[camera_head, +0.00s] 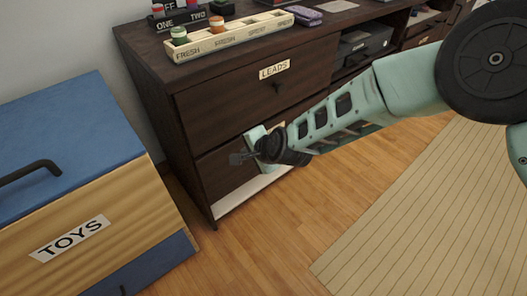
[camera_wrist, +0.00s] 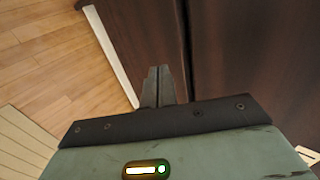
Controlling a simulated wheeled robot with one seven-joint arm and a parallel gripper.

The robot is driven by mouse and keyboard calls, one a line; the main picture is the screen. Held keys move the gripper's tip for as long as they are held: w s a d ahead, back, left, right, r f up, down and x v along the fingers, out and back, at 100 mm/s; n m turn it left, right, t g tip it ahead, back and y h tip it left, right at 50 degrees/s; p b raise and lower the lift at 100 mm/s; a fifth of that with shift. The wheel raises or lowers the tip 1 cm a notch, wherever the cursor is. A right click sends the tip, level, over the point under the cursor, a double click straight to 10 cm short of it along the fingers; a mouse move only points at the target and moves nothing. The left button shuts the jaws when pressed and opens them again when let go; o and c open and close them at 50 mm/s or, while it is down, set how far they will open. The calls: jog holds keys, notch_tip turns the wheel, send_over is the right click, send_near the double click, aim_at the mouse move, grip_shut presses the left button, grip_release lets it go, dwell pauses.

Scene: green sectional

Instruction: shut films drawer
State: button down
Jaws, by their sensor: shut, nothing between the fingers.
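The dark wood cabinet has an upper drawer (camera_head: 245,90) labelled LEADS and a lower drawer front (camera_head: 216,180) beneath it. No FILMS label is readable; my arm covers part of the lower front. The lower front looks close to flush, but I cannot tell whether it is fully in. My gripper (camera_head: 238,158) is shut and empty in front of the lower drawer. In the wrist view the fingertips (camera_wrist: 158,72) are together against a backdrop of dark panel (camera_wrist: 130,40), left of a dark seam between two panels. Contact is unclear.
A blue-topped TOYS chest (camera_head: 75,130) with a black handle stands at left. A wooden tray (camera_head: 225,40) with small jars sits on the cabinet top. A pale strip (camera_head: 250,190) runs under the lower drawer. Wood floor (camera_head: 255,245) is clear, with a striped rug (camera_head: 430,215) at right.

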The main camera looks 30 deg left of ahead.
jog(key=s+d+r+n+g+h+p, duration=0.15)
jog(key=s+d+r+n, duration=0.25)
jog(key=d+r, duration=0.6)
jog(key=s+d+r+n+g+h, duration=0.1)
jog(key=s+d+r+n+h, duration=0.2)
jog(key=d+r, duration=0.65)
jog(key=s+d+r+n+h, duration=0.2)
jog(key=s+d, duration=0.4)
jog(key=d, duration=0.5)
jog(key=s+d+r+n+h, duration=0.25)
jog(key=s+d, duration=0.35)
jog(key=d, duration=0.5)
notch_tip(320, 180, up, 27)
jog(key=d+g+p, duration=0.1)
jog(key=p, duration=2.7)
jog(key=shift+r+y+p, duration=0.2)
jog(key=shift+y+p, duration=0.1)
jog(key=shift+y, duration=0.1)
jog(key=shift+s+d+n, duration=0.1)
jog(key=shift+n, duration=0.15)
